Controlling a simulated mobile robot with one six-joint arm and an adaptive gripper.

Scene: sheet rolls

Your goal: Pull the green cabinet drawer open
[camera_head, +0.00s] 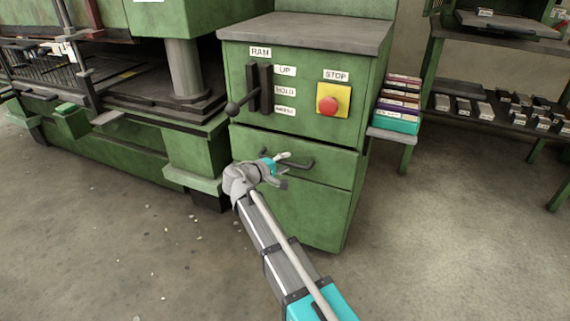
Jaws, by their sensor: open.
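The green cabinet (345,140) stands in the middle of the head view with a grey top.
Above the drawer are a black lever (250,92) and a red stop button (328,105). A small side shelf (392,135) holds stacked books (398,104) at the right. A press (150,80) stands at the left.

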